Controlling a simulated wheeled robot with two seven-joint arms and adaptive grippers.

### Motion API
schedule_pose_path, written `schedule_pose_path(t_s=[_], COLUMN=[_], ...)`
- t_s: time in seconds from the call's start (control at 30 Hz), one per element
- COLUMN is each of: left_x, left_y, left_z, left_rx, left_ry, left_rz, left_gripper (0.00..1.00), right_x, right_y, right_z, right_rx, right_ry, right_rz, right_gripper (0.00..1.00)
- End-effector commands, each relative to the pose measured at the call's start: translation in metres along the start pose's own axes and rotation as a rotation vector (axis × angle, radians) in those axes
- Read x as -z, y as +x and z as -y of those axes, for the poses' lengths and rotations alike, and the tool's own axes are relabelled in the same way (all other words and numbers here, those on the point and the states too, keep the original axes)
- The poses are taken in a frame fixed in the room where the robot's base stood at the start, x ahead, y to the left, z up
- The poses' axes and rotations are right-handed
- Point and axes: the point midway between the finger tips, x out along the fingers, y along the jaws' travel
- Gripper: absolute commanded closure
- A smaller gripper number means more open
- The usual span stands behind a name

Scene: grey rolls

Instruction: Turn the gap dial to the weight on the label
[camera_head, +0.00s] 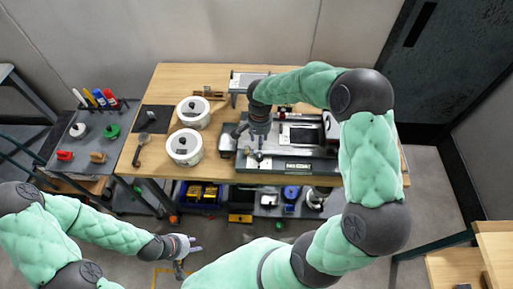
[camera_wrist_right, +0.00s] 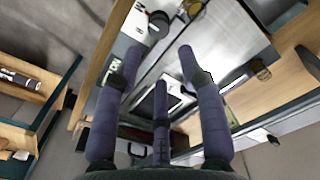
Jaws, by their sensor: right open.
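The grey rolling machine (camera_head: 316,165) sits on the right half of the wooden table. My right gripper (camera_head: 259,145) points down over the machine's left end. In the right wrist view its fingers (camera_wrist_right: 170,85) are spread, with nothing between them. A round black knob (camera_wrist_right: 159,22) stands beside a white panel (camera_wrist_right: 134,30) past the fingertips; I cannot tell whether it is the gap dial, and no scale is readable. A small dark plate with pale marks (camera_head: 298,166) is on the machine's front; its text is unreadable. My left gripper (camera_head: 188,256) is open and empty, low in front of the table.
Two white round containers with black knobs (camera_head: 184,147) (camera_head: 193,112) stand on the table's left half, near a dark mat (camera_head: 154,119). A grey side bench (camera_head: 92,140) holds markers and coloured tools. Bins (camera_head: 203,194) sit on the shelf below. Open floor lies in front.

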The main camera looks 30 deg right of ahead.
Motion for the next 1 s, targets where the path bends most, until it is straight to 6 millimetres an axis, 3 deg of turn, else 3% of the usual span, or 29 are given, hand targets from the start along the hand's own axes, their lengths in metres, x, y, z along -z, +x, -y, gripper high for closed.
schedule_pose_path(t_s=[0.3,0.5,0.7,1.0], left_x=[0.0,0.001,0.001,0.001], left_y=[0.009,0.012,0.013,0.013], left_z=[0.003,0.004,0.005,0.005], left_rx=[0.0,0.0,0.0,0.0], left_ry=[0.0,0.0,0.0,0.0], left_rz=[0.0,0.0,0.0,0.0], left_gripper=[0.65,0.65,0.65,0.65], right_x=[-0.001,0.0,0.0,0.0], right_y=[0.057,0.085,0.097,0.098], right_z=[-0.001,-0.001,0.0,0.0], right_rx=[-0.003,-0.001,0.0,0.001], right_ry=[-0.001,-0.001,-0.001,-0.001], right_rz=[0.003,0.002,0.001,0.0], right_gripper=[0.6,0.6,0.6,0.6])
